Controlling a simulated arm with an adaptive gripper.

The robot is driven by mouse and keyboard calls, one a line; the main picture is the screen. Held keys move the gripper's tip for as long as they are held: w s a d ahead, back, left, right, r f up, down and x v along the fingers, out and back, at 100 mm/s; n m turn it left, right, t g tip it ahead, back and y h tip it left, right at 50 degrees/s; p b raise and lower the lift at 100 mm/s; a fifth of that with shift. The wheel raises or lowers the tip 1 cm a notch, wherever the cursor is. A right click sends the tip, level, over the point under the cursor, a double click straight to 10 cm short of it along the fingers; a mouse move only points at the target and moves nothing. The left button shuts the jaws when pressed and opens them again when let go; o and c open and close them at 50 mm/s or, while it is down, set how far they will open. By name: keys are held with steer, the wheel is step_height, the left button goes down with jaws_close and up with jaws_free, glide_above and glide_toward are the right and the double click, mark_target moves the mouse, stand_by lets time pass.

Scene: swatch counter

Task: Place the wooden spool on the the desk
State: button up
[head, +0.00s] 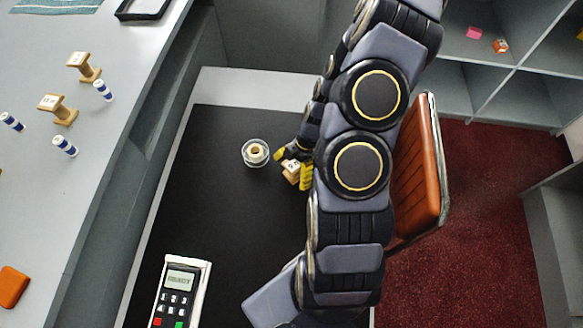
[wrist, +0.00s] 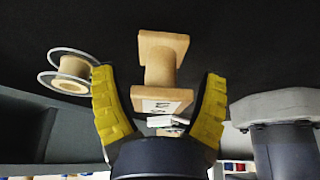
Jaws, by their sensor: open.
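A wooden spool (head: 291,168) with square ends and a marked pale label is over the black desk top (head: 215,215) in the head view. In the wrist view the wooden spool (wrist: 161,68) is between the two yellow fingers, with a gap on each side. My gripper (head: 293,167) is open around it; the fingers also show apart in the wrist view (wrist: 159,80). My arm hides part of the desk's right side. I cannot tell from these views whether the spool's lower end touches the desk.
A clear-flanged spool (head: 256,152) stands close left of my gripper. A card terminal (head: 180,290) is at the desk's near left. Two wooden spools (head: 84,68) (head: 60,108) and striped thread spools (head: 64,146) stand on the left counter. An orange chair (head: 417,165) is at right.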

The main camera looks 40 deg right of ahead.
steer(key=v, duration=1.1)
step_height(320, 180, up, 12)
steer(key=m+g+h, duration=0.2)
steer(key=m, duration=0.4)
glide_above(290, 164)
steer(key=s+a, duration=0.2)
steer(key=a, duration=0.3)
steer(key=s+a+r+m+h, duration=0.2)
steer(key=s+a+r+m, duration=0.5)
steer(key=s+m, duration=0.4)
steer(key=shift+m, duration=0.5)
